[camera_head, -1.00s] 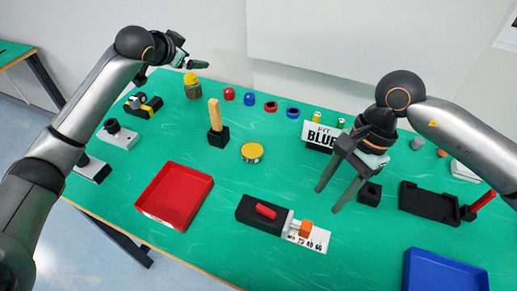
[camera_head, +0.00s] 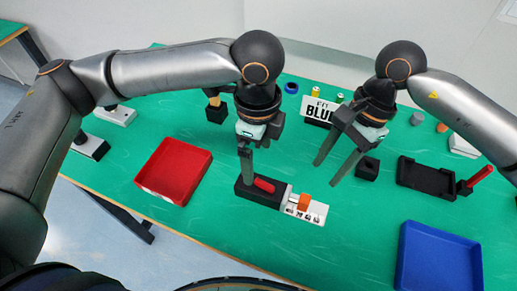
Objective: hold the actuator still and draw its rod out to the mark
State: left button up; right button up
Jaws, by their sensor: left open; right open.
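The actuator is a black block (camera_head: 262,197) with a red grip (camera_head: 264,184) on top. A short pale rod with an orange end (camera_head: 304,201) comes out of its right side over a white marked plate (camera_head: 308,214). The printed marks are too small to read. My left gripper (camera_head: 247,180) is over the block's left end, pointing down, with its fingers seen nearly edge-on. It is open; whether it touches the block I cannot tell. My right gripper (camera_head: 325,172) is open and empty, above and behind the plate, apart from the orange end.
A red tray (camera_head: 146,189) lies to the left and a blue tray (camera_head: 398,278) at the front right. A small black block (camera_head: 368,168) stands right of my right gripper, with a black holder (camera_head: 426,178) beyond.

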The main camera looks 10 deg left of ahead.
aim_at(258, 181)
pick_arm(q)
notch_tip(258, 181, down, 12)
jog(key=shift+f, duration=0.1)
dwell(0.4)
jog(key=shift+c, duration=0.4)
grip_shut()
dwell(0.3)
dwell(0.4)
dwell(1.0)
